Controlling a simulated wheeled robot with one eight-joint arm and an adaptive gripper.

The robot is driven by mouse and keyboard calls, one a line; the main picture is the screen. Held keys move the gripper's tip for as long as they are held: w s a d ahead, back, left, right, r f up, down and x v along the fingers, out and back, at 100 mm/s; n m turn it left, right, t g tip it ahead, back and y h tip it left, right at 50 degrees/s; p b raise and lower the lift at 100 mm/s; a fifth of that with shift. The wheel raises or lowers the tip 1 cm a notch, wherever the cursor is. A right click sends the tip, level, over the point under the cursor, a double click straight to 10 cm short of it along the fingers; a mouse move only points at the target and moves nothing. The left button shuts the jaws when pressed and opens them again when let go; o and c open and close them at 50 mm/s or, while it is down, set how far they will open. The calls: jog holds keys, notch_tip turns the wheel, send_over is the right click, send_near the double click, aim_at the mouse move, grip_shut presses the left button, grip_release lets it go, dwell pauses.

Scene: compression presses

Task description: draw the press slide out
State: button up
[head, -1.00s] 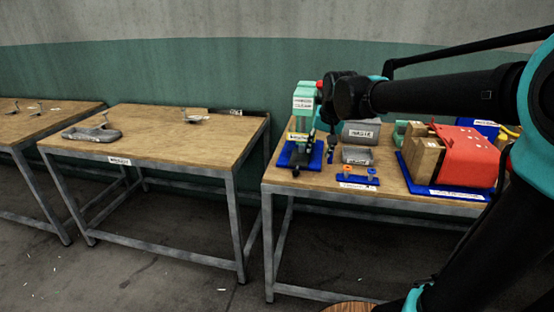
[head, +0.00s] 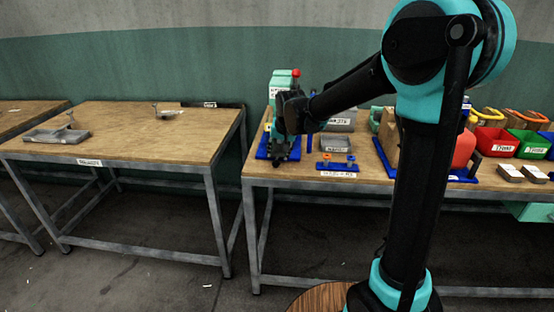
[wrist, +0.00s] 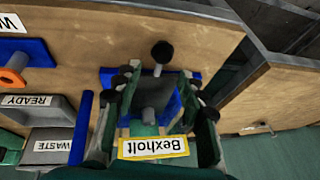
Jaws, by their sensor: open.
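The press (head: 283,80) is pale green with a red knob on top and stands on a blue base at the left end of the right-hand table. In the wrist view its yellow-edged "Bexholt" label (wrist: 153,147) shows upside down. The press slide (wrist: 155,95) looks like a grey block with a short stem ending in a black ball knob (wrist: 162,52). My gripper (wrist: 160,78) is open, with one finger on each side of the slide; contact cannot be told. In the head view my gripper (head: 280,148) is in front of the press and hides much of it.
Grey bins marked READY (wrist: 35,105) and WASTE (wrist: 48,147) stand beside the press. A blue holder with orange rings (head: 337,165) is near the front edge. Red (head: 494,141) and green bins lie farther right. Another table (head: 120,135) stands left, across a gap.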

aim_at(277, 160)
jog(key=shift+x, duration=2.15)
jog(key=shift+s, duration=0.1)
grip_shut()
